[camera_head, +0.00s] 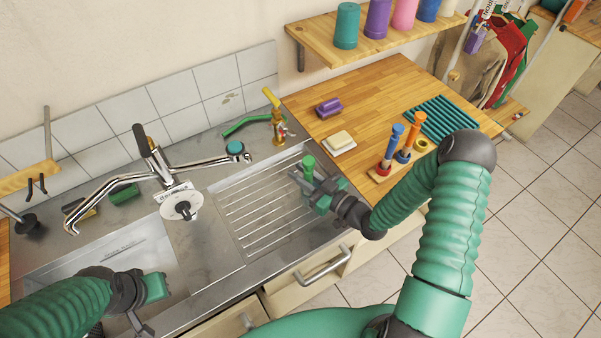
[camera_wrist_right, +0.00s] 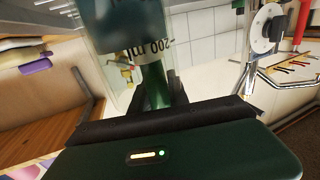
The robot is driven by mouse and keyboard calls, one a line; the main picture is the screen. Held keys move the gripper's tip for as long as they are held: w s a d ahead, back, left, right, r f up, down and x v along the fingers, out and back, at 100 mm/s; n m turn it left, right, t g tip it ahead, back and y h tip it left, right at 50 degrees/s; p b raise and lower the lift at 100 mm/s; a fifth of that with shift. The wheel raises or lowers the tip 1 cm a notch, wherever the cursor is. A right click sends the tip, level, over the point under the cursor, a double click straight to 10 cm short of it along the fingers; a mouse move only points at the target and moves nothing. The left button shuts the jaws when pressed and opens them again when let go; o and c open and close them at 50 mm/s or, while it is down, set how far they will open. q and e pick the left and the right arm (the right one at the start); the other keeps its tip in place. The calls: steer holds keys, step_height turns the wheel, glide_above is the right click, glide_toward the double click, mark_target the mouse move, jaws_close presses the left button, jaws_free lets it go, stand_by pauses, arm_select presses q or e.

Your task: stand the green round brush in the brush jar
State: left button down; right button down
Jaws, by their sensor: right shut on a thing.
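My right gripper (camera_head: 304,180) is over the ribbed steel drainboard, shut on a green upright piece, taken as the green round brush (camera_head: 308,162). In the right wrist view the green brush (camera_wrist_right: 154,85) stands between the dark fingers (camera_wrist_right: 155,95). A clear vessel marked 200 ml (camera_wrist_right: 128,30), possibly the brush jar, overlaps its upper part there. I cannot tell whether the brush is inside it or behind it. The vessel is not clear in the head view. My left gripper (camera_head: 148,305) is over the sink basin at lower left; its jaw opening is not clear.
A chrome tap (camera_head: 150,170) rises left of the drainboard (camera_head: 265,205). Soap on a dish (camera_head: 340,143), a purple brush (camera_head: 328,107) and a teal ribbed mat (camera_head: 440,118) lie there too.

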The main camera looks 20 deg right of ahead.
steer(key=c, duration=1.2)
jaws_free()
steer(key=shift+s, duration=0.1)
